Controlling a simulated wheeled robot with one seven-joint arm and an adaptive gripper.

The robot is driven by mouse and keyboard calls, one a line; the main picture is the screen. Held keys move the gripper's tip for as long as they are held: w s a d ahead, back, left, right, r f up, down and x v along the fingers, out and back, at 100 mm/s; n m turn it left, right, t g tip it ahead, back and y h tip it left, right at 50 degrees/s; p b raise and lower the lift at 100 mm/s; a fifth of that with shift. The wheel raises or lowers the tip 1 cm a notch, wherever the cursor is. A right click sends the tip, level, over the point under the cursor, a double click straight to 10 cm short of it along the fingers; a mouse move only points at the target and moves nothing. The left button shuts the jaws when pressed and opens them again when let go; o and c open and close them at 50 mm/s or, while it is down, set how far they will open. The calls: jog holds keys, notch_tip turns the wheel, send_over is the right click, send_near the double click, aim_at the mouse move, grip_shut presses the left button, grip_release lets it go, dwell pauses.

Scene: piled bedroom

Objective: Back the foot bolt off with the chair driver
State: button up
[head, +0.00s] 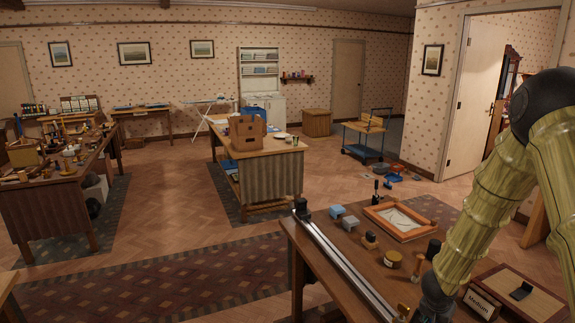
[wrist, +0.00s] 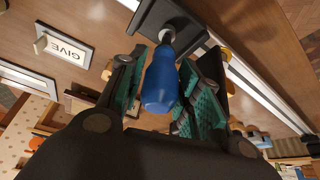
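The chair driver (wrist: 161,82) shows in the wrist view as a blue handle with its rounded end toward the camera. Its pale metal collar (wrist: 167,36) points away at a dark bracket (wrist: 178,22). My gripper (wrist: 168,80) has its green-padded fingers on either side of the handle. The pads lie very close to it, but I cannot tell if both touch. The driver's tip and the foot bolt are hidden or too small to make out. In the head view my gripper (head: 432,290) is low over the near workbench (head: 340,262), partly hidden by my arm.
Open floor lies left of the bench.

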grip_shut()
jog(key=shift+r+p, duration=0.65)
jog(key=shift+p, duration=0.3)
dwell(0.8)
jog(key=shift+r+p, duration=1.5)
jog(key=shift+p, duration=0.15)
jog(key=shift+r+p, duration=0.65)
jog(key=shift+r, duration=3.35)
